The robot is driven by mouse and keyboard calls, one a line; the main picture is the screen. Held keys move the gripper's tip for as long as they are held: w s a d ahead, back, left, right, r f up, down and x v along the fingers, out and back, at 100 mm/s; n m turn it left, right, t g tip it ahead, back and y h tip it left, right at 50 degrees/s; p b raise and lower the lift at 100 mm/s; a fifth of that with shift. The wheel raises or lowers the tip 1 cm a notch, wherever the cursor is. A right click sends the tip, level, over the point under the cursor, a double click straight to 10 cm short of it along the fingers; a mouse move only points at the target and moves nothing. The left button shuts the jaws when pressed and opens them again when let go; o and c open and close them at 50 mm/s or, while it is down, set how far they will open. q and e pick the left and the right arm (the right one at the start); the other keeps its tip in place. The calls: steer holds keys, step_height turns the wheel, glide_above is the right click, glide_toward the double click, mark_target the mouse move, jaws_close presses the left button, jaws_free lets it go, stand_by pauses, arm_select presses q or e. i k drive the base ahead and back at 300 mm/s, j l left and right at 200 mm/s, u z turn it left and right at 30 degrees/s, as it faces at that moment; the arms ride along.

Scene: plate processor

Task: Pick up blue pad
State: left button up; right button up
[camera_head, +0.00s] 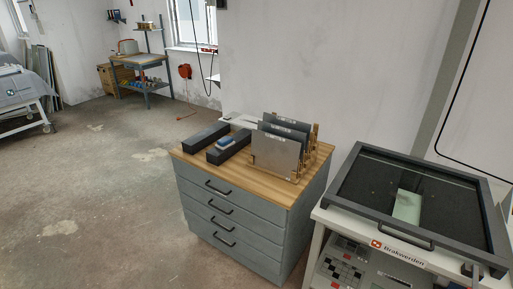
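A small blue pad (225,142) lies on top of a dark rectangular block or tray (240,148) on the wooden top of a grey drawer cabinet. It is near the middle of the camera_head view. Neither of my grippers shows in this view, so nothing of mine is near the pad.
The drawer cabinet (222,212) also bears a second dark long block (203,137) and a wooden rack holding several grey plates (275,156). A machine with a black-framed glass lid (378,190) stands at right. Open concrete floor (110,210) lies at left. A workbench (140,62) stands far back.

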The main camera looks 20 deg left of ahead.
mark_target(223, 143)
steer(key=i+j+z, duration=0.1)
steer(key=j+z, duration=0.15)
steer(key=z, duration=0.15)
steer(key=i+j+z, duration=0.1)
steer(key=j+z, duration=0.15)
steer(key=z, duration=0.2)
steer(key=j+z, duration=0.4)
steer(key=j, duration=0.65)
steer(key=j+z, duration=0.2)
steer(key=j, duration=2.95)
steer(key=k, duration=0.1)
